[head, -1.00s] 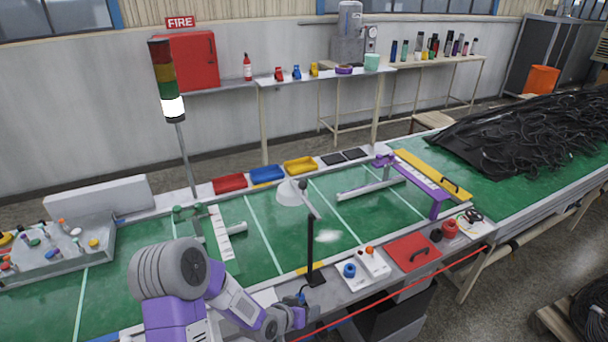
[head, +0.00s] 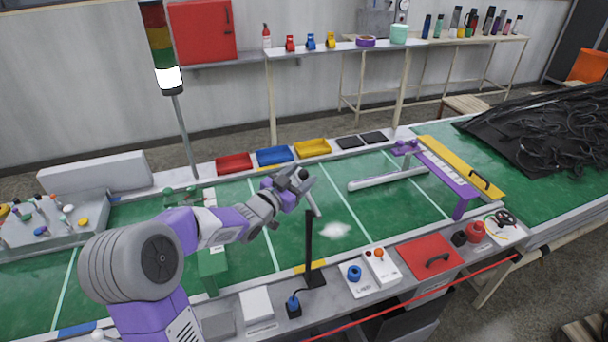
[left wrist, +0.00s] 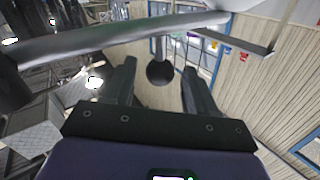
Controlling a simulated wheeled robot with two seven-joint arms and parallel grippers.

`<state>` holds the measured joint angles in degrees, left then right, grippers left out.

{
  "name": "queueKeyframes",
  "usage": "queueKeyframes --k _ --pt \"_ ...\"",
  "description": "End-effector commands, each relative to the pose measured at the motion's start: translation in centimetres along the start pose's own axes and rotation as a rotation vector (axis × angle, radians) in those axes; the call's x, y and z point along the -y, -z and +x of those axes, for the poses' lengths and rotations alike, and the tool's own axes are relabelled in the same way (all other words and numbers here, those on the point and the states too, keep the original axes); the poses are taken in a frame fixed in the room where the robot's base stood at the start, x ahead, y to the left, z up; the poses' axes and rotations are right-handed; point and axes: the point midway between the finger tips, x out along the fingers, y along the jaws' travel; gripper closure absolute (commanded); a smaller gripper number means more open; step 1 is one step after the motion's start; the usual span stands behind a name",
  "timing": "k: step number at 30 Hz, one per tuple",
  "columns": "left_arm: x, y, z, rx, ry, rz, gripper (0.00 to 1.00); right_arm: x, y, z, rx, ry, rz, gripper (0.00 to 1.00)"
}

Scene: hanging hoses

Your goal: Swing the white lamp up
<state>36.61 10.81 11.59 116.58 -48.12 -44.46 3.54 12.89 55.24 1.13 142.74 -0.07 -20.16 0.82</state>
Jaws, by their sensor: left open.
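The white lamp's post (head: 309,250) is black and stands at the belt's near edge. Its slim grey arm (head: 313,200) slopes from the post top up and back. My left gripper (head: 297,178) is at the arm's far end and covers the lamp head in the head view. In the left wrist view the grey arm (left wrist: 110,38) crosses the top, and a dark round knob (left wrist: 160,73) hangs from it. The knob shows between the spread fingers of my left gripper (left wrist: 160,82); I cannot tell whether they touch it. My right gripper is not in view.
A bright light patch (head: 335,230) lies on the green belt. A control box (head: 381,265), a blue button box (head: 355,280) and a red lid (head: 430,255) sit right of the post. A purple gate (head: 445,178) spans the belt farther right. A red rope (head: 420,295) runs along the front.

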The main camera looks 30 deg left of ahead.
Motion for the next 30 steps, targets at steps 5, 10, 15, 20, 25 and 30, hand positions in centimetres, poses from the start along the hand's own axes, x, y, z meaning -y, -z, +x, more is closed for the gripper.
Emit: queueKeyframes --k 5,10,15,20,25,30 --pt "-0.08 -0.03 1.40 0.000 -0.001 -0.002 0.44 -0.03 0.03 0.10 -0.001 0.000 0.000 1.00" --pt "-0.07 -0.02 1.54 0.001 0.000 -0.002 0.44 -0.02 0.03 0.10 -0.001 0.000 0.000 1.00" --pt "-0.06 -0.03 1.51 0.001 0.000 -0.002 0.55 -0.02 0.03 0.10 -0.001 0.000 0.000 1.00" --pt "-0.05 -0.04 1.49 0.001 0.000 -0.002 0.79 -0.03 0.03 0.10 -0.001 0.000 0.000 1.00" --pt "-0.06 -0.04 1.48 0.001 0.000 -0.002 1.00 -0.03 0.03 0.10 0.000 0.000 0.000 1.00" --pt "-0.08 -0.05 1.49 0.001 0.000 -0.001 1.00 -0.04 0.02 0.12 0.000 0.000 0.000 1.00"
